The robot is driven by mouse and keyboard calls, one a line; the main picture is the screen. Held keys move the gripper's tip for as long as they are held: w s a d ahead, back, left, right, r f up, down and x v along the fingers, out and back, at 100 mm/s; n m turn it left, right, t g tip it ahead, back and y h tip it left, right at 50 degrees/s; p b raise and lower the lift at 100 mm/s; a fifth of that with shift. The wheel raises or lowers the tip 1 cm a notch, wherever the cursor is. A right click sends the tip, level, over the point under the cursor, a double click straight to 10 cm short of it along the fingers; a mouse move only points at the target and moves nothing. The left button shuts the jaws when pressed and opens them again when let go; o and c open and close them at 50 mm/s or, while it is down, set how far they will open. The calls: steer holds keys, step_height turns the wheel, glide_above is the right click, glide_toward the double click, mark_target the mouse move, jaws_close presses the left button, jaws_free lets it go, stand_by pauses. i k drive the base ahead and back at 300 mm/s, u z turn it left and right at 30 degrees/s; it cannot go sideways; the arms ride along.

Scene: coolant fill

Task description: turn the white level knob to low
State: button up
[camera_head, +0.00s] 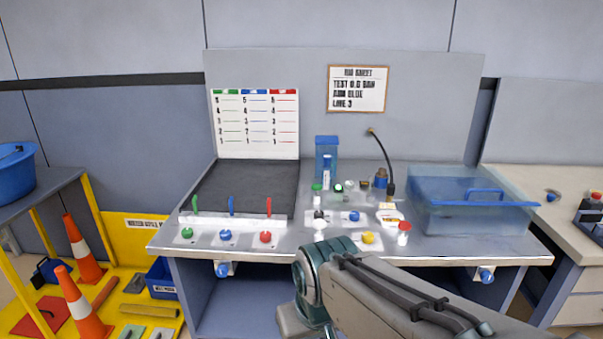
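A small white knob (319,223) appears to sit on a pale plate near the front middle of the metal workbench (450,244). It is too small for me to read its pointer or any low mark. A dark spot shows at its upper edge. My arm reaches in from the lower right and bends just in front of the bench's front edge, below the white knob. The end of my arm runs down out of the picture, so my gripper is not visible.
Blue (354,216) and yellow (368,237) knobs sit right of the white one. Green (187,233), blue (225,236) and red (265,237) knobs line the front left, below three levers. A clear blue-tinted bin (470,215) stands right. Bottles and a black hose (384,150) are behind.

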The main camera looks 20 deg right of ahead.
mark_target(349, 185)
steer(key=z, duration=0.25)
steer(key=i, duration=0.75)
steer(key=z, duration=1.2)
steer(key=i, duration=0.9)
steer(key=z, duration=0.15)
